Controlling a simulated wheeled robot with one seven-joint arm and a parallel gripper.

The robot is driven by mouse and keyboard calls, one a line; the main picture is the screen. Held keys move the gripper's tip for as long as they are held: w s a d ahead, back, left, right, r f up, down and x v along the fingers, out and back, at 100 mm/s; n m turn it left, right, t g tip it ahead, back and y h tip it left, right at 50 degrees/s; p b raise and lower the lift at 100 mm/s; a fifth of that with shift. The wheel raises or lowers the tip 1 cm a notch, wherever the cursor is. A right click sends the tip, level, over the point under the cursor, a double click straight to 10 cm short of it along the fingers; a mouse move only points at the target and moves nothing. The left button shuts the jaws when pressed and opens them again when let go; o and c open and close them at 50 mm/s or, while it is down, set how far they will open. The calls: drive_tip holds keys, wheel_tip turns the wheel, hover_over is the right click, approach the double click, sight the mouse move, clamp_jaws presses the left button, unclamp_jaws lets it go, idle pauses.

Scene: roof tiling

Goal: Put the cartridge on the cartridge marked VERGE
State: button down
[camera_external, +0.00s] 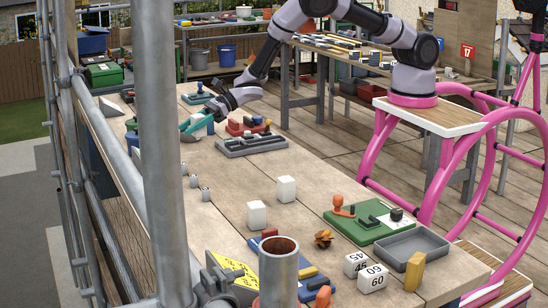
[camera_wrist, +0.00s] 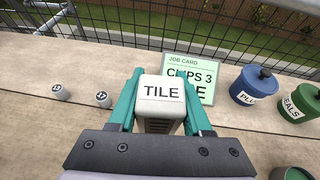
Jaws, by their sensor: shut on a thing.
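My gripper (camera_wrist: 159,74) has teal fingers on either side of a pale cartridge (camera_wrist: 160,92) marked TILE, shut on it. In the external view my gripper (camera_external: 188,133) is over the far left part of the long wooden bench; the held cartridge is hard to make out there. Two white blocks, one (camera_external: 286,189) and another (camera_external: 257,214) nearer the camera, stand upright mid-bench and may be cartridges; no marking is readable on them. No VERGE lettering shows in either view.
A job card (camera_wrist: 201,70) is behind the held cartridge, partly covered. A blue tin (camera_wrist: 255,85) and a green tin (camera_wrist: 299,102) stand to its right, small numbered cylinders (camera_wrist: 103,99) to its left. A grey tray (camera_external: 252,146) lies on the bench; a scaffold pole (camera_external: 163,150) blocks part of the view.

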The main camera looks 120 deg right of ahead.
drive_tip(key=s+a+r+n+g+y, duration=0.1)
drive_tip(key=s+a+n+y, duration=0.15)
drive_tip(key=a, duration=0.65)
drive_tip(key=s+a+r+n+y, duration=0.2)
drive_tip(key=s+a, duration=0.1)
drive_tip(key=a, duration=0.7)
drive_tip(key=n+g+y, duration=0.3)
drive_tip(key=y, duration=0.1)
hover_over(286, 190)
wheel_tip(286, 190, down, 3)
drive_tip(key=shift+w+f, duration=0.2)
drive_tip(key=shift+f, duration=0.9)
drive_tip(key=shift+w+f, duration=0.2)
drive_tip(key=shift+f, duration=0.9)
drive_tip(key=shift+f, duration=0.15)
drive_tip(key=shift+c, duration=1.7)
unclamp_jaws()
